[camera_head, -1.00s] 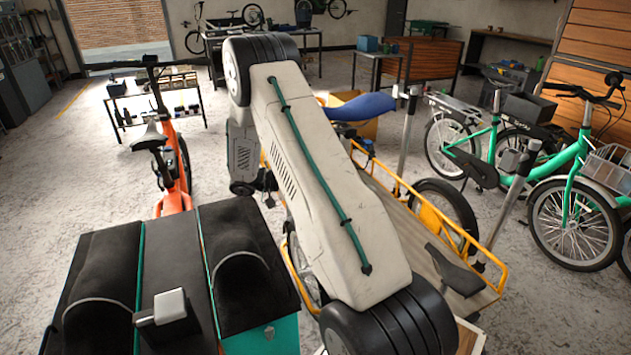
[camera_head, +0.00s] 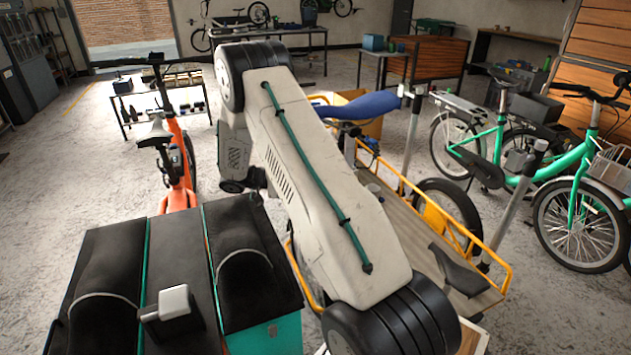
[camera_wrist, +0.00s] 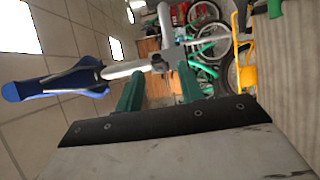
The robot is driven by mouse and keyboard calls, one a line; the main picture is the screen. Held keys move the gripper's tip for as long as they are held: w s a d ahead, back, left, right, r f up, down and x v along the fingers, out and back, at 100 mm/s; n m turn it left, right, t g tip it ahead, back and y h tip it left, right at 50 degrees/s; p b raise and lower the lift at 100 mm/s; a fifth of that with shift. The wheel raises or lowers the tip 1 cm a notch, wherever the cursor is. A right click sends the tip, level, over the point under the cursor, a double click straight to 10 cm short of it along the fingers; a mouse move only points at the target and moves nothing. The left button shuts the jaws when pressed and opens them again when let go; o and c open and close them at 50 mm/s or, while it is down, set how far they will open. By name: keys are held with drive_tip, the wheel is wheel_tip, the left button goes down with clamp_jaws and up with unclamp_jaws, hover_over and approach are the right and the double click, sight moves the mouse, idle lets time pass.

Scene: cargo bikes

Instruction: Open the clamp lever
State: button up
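A blue saddle (camera_head: 365,106) shows behind my arm in the head view. The saddle also shows at the left of the tilted wrist view (camera_wrist: 42,86), on a silver post (camera_wrist: 125,69). The post runs to a dark clamp (camera_wrist: 161,62) beyond my fingers. I cannot pick out the clamp lever or tell its position. My gripper (camera_wrist: 158,84) has two green fingers, apart, with nothing seen between them. The clamp appears above the gap between the fingers in the picture; contact cannot be told. My arm hides the gripper in the head view.
A yellow-railed cargo bed (camera_head: 405,222) lies right of my arm. Green bikes (camera_head: 578,190) stand at the right and an orange bike (camera_head: 178,165) at the left. A low shelf (camera_head: 160,95) stands farther back. Open concrete floor lies at the left.

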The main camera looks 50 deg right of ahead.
drive_tip(key=shift+v, duration=1.7)
wheel_tip(320, 180, down, 3)
drive_tip(key=s+a+n+y, duration=0.2)
drive_tip(key=s+n, duration=0.1)
drive_tip(key=s+a+r+n+t+y, duration=0.4)
drive_tip(key=s+a+r+t, duration=0.4)
drive_tip(key=s+a+r, duration=0.3)
drive_tip(key=s+a+r+n+t+y, duration=0.3)
drive_tip(key=s+a+r+t, duration=0.5)
drive_tip(key=a, duration=0.8)
drive_tip(key=s+r+y, duration=0.1)
drive_tip(key=s+r, duration=0.2)
drive_tip(key=s, duration=0.2)
drive_tip(key=shift+r+n+y, duration=0.25)
drive_tip(key=shift+n+y, duration=0.05)
drive_tip(key=shift+n, duration=0.1)
